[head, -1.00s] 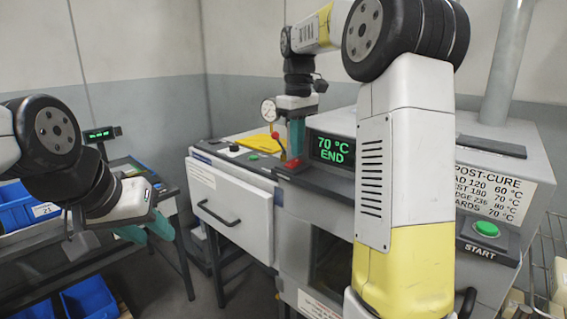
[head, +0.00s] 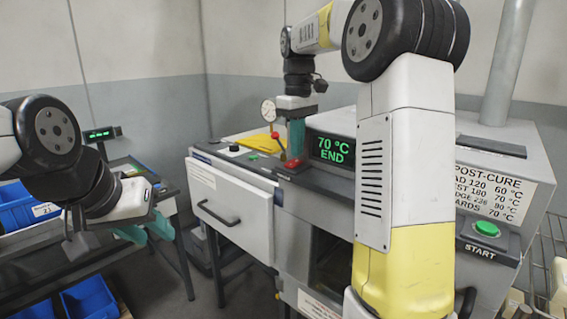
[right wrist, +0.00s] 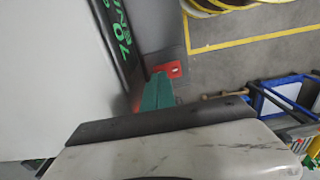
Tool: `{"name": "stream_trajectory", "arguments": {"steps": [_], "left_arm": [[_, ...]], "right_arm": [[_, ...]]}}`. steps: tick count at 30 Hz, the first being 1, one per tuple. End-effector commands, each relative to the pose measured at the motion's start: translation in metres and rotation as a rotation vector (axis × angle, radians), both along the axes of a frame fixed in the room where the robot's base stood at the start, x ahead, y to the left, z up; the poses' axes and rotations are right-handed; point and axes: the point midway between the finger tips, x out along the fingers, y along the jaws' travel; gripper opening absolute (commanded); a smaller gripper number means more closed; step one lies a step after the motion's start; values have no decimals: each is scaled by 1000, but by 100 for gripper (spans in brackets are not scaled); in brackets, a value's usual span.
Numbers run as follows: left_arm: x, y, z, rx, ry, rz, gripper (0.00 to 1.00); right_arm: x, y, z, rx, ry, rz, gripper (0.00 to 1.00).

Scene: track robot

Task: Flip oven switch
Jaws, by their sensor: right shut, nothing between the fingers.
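The oven switch (head: 290,167) has a red base on the oven's (head: 470,165) top front edge, left of the green display reading 70 °C END. Its lever (head: 275,136) has a red knob and tilts to the left. My right gripper (head: 295,157) points down just right of the lever, its teal fingers shut and empty. In the right wrist view the fingers (right wrist: 158,92) are together beside the red base (right wrist: 168,70); the lever is hidden there. Whether the fingers touch the lever is unclear. My left gripper (head: 143,234) hangs at the left, away from the oven; its finger gap is unclear.
A green START button (head: 487,229) is on the oven's right front. Blue bins (head: 88,298) are at lower left. My right forearm covers part of the oven.

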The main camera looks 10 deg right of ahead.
Motion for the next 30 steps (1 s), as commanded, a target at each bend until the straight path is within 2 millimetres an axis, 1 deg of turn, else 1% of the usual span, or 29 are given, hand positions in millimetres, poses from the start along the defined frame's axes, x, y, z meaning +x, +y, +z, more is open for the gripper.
{"name": "stream_trajectory", "arguments": {"steps": [30], "left_arm": [[0,0,0,0,0,0,36]], "right_arm": [[0,0,-14,-1,1,0,0]]}}
